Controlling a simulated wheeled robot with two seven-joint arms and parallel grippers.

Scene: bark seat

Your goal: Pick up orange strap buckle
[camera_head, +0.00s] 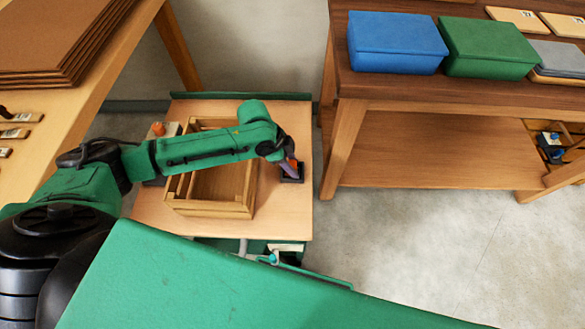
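My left arm reaches from the left over a small wooden-topped table (285,218). My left gripper (291,170) points down at the table's right side, over a small black square holder (299,175). A small patch of orange and purple shows at the fingertips; I cannot tell whether it is the strap buckle or part of the gripper. The fingers are too small and too covered by the wrist to show whether they are open or shut. Another orange piece (158,129) stands at the table's left side, partly behind my arm. My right gripper is out of view.
A slatted wooden crate (210,208) stands mid-table under my forearm. A workbench at right holds a blue box (396,42) and a green box (487,48). A left bench holds stacked brown sheets (50,40). The floor at right is clear.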

